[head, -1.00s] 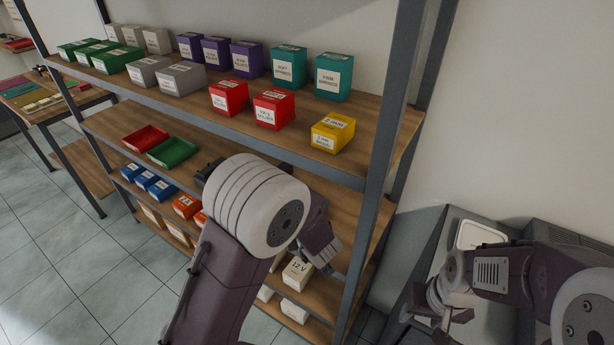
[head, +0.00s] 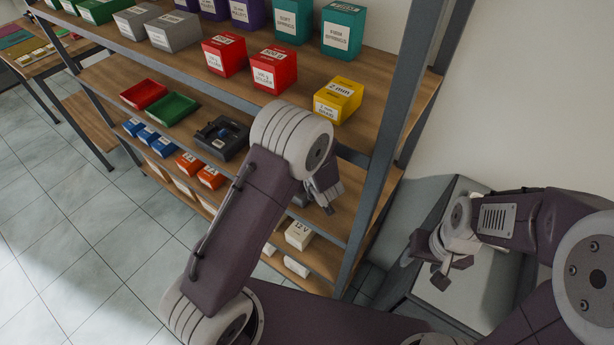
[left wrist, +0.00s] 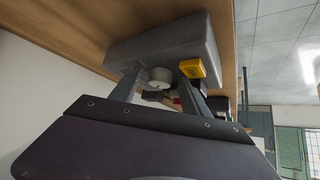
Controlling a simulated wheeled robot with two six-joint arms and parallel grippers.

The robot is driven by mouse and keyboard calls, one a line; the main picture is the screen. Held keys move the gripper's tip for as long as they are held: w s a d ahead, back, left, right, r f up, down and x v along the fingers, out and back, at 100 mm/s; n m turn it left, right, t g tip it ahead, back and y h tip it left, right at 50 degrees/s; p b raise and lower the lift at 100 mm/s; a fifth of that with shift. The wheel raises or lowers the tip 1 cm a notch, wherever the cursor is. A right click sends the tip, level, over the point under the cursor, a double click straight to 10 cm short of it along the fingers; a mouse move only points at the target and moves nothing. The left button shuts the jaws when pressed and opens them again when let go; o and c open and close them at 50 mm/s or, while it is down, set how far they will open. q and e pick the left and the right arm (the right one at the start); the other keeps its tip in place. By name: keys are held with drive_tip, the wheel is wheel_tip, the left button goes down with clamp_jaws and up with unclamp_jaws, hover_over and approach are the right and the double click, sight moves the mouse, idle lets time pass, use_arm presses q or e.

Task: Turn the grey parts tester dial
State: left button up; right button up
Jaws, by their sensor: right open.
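The grey parts tester (left wrist: 165,42) shows in the left wrist view as a grey box under a wooden shelf. A pale round dial (left wrist: 160,75) is on the side facing my left gripper, with a dark piece just below it. A yellow part (left wrist: 192,68) is to the right of the dial. My left gripper (left wrist: 160,84) has its fingers apart, one on each side of the dial in this view; I cannot tell whether they touch it. In the head view my left arm hides most of the tester. My right gripper (head: 446,272) is open and empty, right of the shelf.
The shelf unit's grey upright (head: 385,150) stands just right of my left gripper. Red (head: 273,70) and yellow (head: 338,100) boxes are on the shelf above. A dark tray (head: 221,138) lies left of my left arm. The tiled floor (head: 80,250) is clear.

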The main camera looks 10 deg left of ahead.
use_arm(q)
drive_tip(key=shift+s+r, duration=0.2)
drive_tip(key=shift+s, duration=0.15)
drive_tip(key=shift+w+f, duration=0.15)
drive_tip(key=shift+w, duration=0.15)
clamp_jaws()
drive_tip(key=m+b, duration=0.1)
drive_tip(key=m+h+b, duration=0.1)
drive_tip(key=b, duration=0.1)
drive_tip(key=shift+a+f+t+h, duration=0.25)
drive_tip(key=shift+t+h, duration=0.05)
drive_tip(key=shift+t, duration=0.1)
drive_tip(key=shift+s+r+m+h+b, duration=0.15)
drive_tip(key=shift+m+h+b, duration=0.2)
drive_tip(key=shift+b, duration=0.3)
drive_tip(key=shift+r, duration=0.1)
use_arm(e)
wheel_tip(320, 180, down, 4)
drive_tip(key=shift+f, duration=0.1)
use_arm(q)
unclamp_jaws()
use_arm(e)
drive_tip(key=shift+s, duration=0.1)
